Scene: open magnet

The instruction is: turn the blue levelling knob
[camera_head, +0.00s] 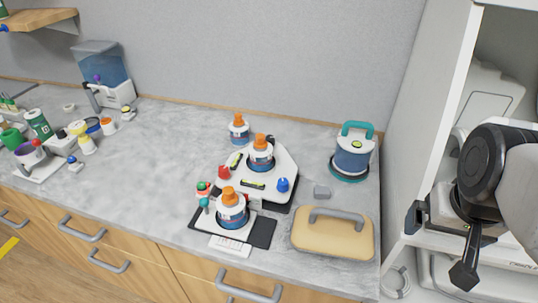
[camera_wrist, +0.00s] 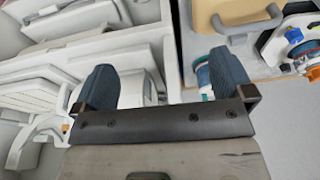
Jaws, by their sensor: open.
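The blue levelling knob (camera_head: 283,185) stands at the right front corner of a white device (camera_head: 282,158) on the counter. It is small and upright. In the wrist view a small blue knob (camera_wrist: 293,35) shows near the right edge. My gripper (camera_head: 466,268) is at the far right in front of the white cabinet, well apart from the knob. In the wrist view my gripper (camera_wrist: 153,82) has its two dark fingers spread wide, with nothing held between them.
A tan lidded box with a grey handle (camera_head: 333,232) stands at the counter's front right. A teal-handled blue container (camera_head: 353,152) is behind it. Orange-capped jars (camera_head: 233,208) stand on and around the device. A red knob (camera_head: 224,172) is at its left. The counter's middle left is clear.

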